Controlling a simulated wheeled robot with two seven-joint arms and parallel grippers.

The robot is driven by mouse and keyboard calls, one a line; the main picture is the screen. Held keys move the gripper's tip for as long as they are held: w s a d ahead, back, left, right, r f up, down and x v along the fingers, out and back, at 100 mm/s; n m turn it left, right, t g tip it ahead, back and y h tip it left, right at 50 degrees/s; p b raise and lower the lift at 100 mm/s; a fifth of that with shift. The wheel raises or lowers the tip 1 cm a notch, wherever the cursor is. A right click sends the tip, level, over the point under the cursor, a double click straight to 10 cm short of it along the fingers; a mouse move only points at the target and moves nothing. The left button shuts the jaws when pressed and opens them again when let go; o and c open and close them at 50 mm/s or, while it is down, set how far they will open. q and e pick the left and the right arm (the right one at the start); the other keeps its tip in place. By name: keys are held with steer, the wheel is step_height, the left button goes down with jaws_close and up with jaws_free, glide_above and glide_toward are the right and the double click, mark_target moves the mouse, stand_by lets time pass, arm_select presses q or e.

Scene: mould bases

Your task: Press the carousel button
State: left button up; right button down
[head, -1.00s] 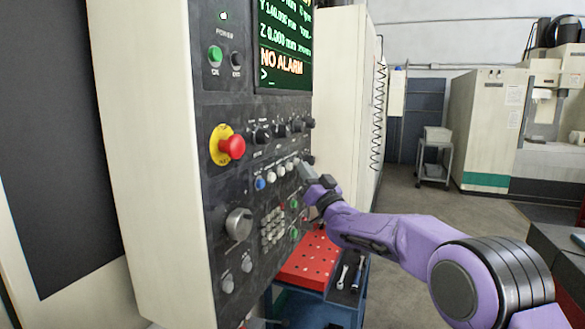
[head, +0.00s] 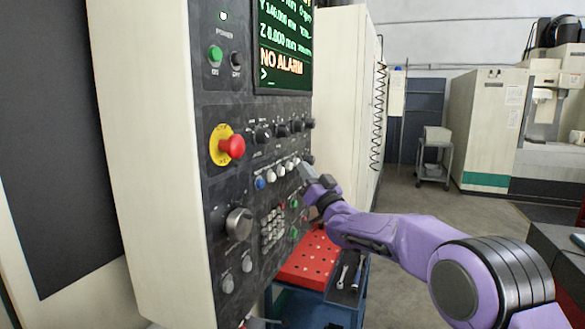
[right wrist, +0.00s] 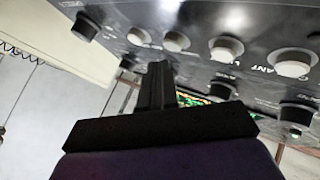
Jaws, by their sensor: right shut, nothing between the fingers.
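A row of round buttons runs across the dark control panel (head: 262,215): a blue button (head: 260,183) and several white buttons (head: 271,176) to its right. The labels are too small or cut off to tell which is the carousel button. My right gripper (head: 306,172) is shut and empty, close to the right end of this row. In the right wrist view its closed fingers (right wrist: 158,82) point up toward the panel, below the white buttons (right wrist: 176,41). A clear gap shows there between fingertips and caps, but I cannot tell the depth. My left gripper is not in view.
A red emergency stop (head: 231,147) sticks out from the panel, with black knobs (head: 262,134) to its right. A screen (head: 284,45) reads NO ALARM.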

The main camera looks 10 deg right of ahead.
stand_by(0.4)
steer(key=shift+w+a, duration=0.3)
steer(key=shift+a, duration=0.1)
